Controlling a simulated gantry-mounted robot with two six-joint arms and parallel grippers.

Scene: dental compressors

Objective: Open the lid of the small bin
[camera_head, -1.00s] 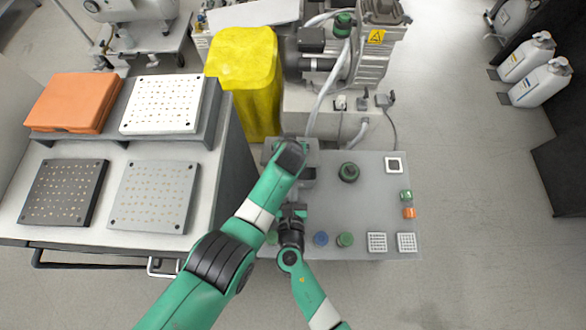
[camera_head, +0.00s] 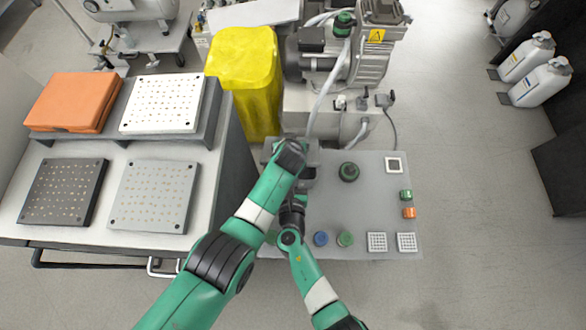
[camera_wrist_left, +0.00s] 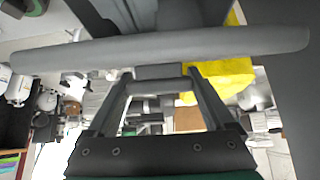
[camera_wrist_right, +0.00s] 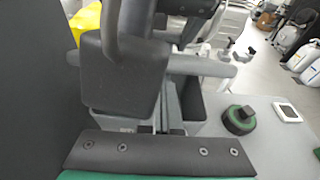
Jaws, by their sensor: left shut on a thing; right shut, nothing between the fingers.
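The small grey bin stands at the back left of the grey table, mostly covered by my left arm in the head view. In the right wrist view its dark wall (camera_wrist_right: 191,98) shows behind the fingers. The grey lid (camera_wrist_left: 235,42) spans the left wrist view as a long edge, and its side shows in the right wrist view (camera_wrist_right: 205,66). My left gripper (camera_wrist_left: 159,78) is shut on the lid's handle. My right gripper (camera_wrist_right: 170,118) is shut and empty, close in front of the bin. How far the lid is raised is hard to tell.
A yellow bin (camera_head: 245,75) and the compressor (camera_head: 355,65) stand behind. A bench with perforated plates (camera_head: 153,196) is at left.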

